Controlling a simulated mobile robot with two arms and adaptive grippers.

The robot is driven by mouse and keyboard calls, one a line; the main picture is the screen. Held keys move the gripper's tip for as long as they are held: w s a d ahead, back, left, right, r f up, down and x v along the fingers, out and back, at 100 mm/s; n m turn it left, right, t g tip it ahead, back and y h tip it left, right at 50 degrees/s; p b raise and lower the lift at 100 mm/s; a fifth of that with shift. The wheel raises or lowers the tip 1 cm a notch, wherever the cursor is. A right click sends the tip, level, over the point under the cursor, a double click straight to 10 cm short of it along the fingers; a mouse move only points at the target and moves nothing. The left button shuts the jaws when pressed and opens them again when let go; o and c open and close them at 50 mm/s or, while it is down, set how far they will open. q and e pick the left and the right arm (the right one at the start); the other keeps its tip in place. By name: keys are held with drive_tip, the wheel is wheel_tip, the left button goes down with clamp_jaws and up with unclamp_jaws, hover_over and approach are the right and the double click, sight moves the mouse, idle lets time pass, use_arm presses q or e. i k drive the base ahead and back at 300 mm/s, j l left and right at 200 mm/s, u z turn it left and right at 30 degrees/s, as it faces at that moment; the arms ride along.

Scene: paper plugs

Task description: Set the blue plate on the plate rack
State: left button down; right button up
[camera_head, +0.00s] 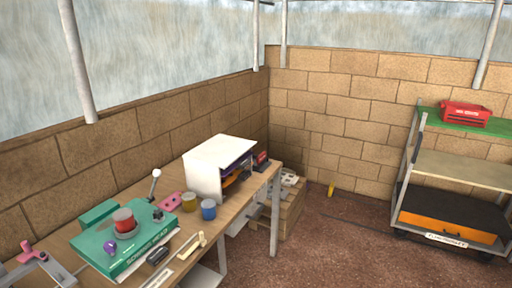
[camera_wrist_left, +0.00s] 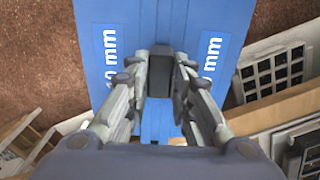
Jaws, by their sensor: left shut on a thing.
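The blue plate (camera_wrist_left: 160,14) fills the upper middle of the left wrist view, with white labels ending in "0 mm" on its left and right sides. My left gripper (camera_wrist_left: 162,72) is shut on it. The fingers hide the plate's middle, and its top edge is out of frame. Neither the plate nor my grippers show in the head view. I cannot tell for certain which thing is the plate rack. A pale frame with dark square openings (camera_wrist_left: 272,72) shows at the right of the left wrist view, beside the plate.
A wooden workbench (camera_head: 150,215) holds a green case (camera_head: 125,240), two small cans and a white open-fronted box (camera_head: 218,155). A trolley (camera_head: 465,172) with a red crate (camera_head: 466,114) stands at the right. A wooden crate (camera_head: 290,215) stands by the bench's far end. Brown floor (camera_head: 340,245) is open between them.

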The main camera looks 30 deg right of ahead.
sight(222, 148)
drive_tip(key=i+l+z, duration=0.35)
drive_tip(key=l, duration=0.3)
drive_tip(key=i+l+z, duration=0.4)
drive_tip(key=i+l, duration=0.1)
drive_tip(key=l, duration=0.05)
